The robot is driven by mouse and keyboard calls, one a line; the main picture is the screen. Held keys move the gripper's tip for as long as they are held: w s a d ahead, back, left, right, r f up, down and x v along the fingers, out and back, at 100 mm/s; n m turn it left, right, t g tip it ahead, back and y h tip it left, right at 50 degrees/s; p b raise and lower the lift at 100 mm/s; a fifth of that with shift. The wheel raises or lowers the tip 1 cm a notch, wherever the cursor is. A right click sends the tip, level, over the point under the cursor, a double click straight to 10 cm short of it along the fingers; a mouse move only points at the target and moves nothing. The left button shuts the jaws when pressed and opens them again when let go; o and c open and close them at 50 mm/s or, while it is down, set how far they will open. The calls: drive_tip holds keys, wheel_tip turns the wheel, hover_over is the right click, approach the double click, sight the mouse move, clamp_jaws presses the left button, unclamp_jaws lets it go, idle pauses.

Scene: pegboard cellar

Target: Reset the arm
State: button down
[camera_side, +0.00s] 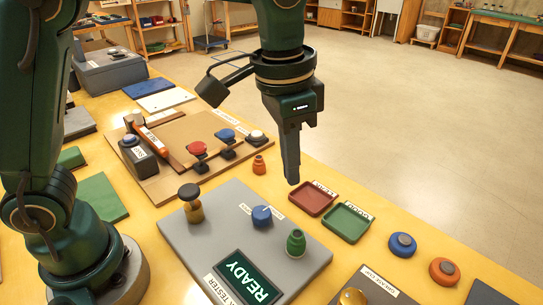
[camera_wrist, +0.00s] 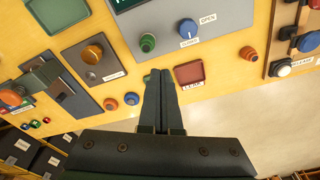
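My gripper (camera_side: 291,182) points straight down in the side view, above the yellow table near the red tray (camera_side: 313,198). Its height over the table is hard to judge. In the wrist view my gripper (camera_wrist: 160,73) shows its two fingers side by side, shut, with nothing visible between them. The fingers cover most of the green tray (camera_side: 347,222) in the wrist view; the red tray (camera_wrist: 190,73) is just to their right there. Both trays look empty.
A grey tester (camera_side: 185,243) has a screen (camera_side: 246,277) reading READY, a blue knob (camera_side: 262,216) and a green cone (camera_side: 296,243). An orange cone (camera_side: 259,165) stands behind. Blue (camera_side: 402,245) and orange (camera_side: 445,271) round pieces sit right. A brown board (camera_side: 175,180) holds buttons.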

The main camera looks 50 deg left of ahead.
drive_tip(key=s+a+r+n+t, duration=0.3)
drive_tip(key=s+a+r, duration=0.25)
drive_tip(key=a, duration=0.25)
drive_tip(key=s+a+f+n+t, duration=0.1)
drive_tip(key=s+a+f+n, duration=0.1)
drive_tip(key=s+f, duration=0.4)
drive_tip(key=shift+a, duration=0.45)
drive_tip(key=shift+s, duration=0.1)
